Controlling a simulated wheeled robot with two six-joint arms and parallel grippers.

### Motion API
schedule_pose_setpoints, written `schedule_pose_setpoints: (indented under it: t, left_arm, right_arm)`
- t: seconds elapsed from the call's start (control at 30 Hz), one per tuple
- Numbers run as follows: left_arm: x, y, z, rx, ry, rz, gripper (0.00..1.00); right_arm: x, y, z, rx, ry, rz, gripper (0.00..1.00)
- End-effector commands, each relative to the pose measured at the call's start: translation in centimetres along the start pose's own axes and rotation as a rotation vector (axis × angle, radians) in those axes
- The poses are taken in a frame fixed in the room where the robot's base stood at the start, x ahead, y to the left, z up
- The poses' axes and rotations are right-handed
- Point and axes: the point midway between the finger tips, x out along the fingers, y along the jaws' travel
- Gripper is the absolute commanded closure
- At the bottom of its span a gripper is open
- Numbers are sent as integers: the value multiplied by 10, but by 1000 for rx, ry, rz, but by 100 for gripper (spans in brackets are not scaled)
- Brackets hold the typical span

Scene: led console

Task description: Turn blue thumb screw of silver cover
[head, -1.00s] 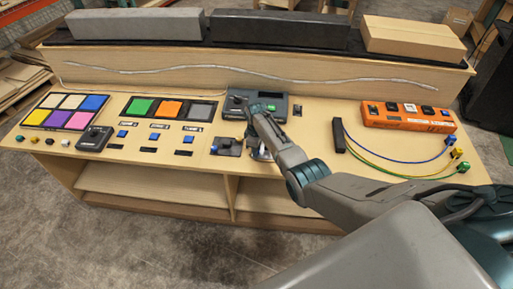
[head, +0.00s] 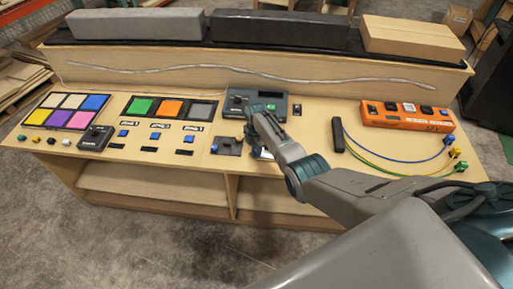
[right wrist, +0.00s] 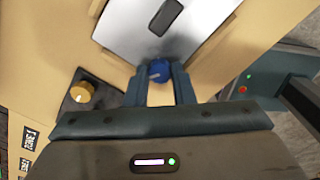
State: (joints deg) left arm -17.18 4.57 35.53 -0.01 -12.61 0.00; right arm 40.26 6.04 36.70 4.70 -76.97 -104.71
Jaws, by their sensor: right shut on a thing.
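The silver cover (right wrist: 165,32) is a bright plate with a black handle (right wrist: 165,17), at the top of the right wrist view. The blue thumb screw (right wrist: 158,70) sits at the cover's near edge. My right gripper (right wrist: 158,79) is shut on the screw, with one finger on each side of it. In the head view, my right gripper (head: 250,141) reaches down to the console bench below the dark grey device; the arm hides most of the cover and the screw. My left gripper is not in view.
A yellow knob on a dark base (right wrist: 82,91) stands close beside my right gripper. The dark grey device (head: 268,104) stands just behind. An orange power strip (head: 408,116), cables and a black bar (head: 338,135) lie to the right. Colour panels (head: 68,110) are at left.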

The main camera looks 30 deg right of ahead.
Motion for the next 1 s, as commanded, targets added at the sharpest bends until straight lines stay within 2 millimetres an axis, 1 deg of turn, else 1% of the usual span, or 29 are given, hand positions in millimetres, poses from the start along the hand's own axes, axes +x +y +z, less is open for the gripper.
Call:
schedule_pose_setpoints:
  t: [0.03,0.3,0.5,0.7,1.0]
  left_arm:
    - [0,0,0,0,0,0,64]
    - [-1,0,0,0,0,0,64]
    - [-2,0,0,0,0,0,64]
    - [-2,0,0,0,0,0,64]
    - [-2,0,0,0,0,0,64]
  right_arm:
    - [5,-4,-3,-45,5,-9,100]
    - [6,-5,-3,-287,7,-11,100]
    - [6,-5,-3,-430,8,-11,100]
    - [7,-5,-3,-525,9,-11,100]
    - [7,-6,-3,-583,10,-12,100]
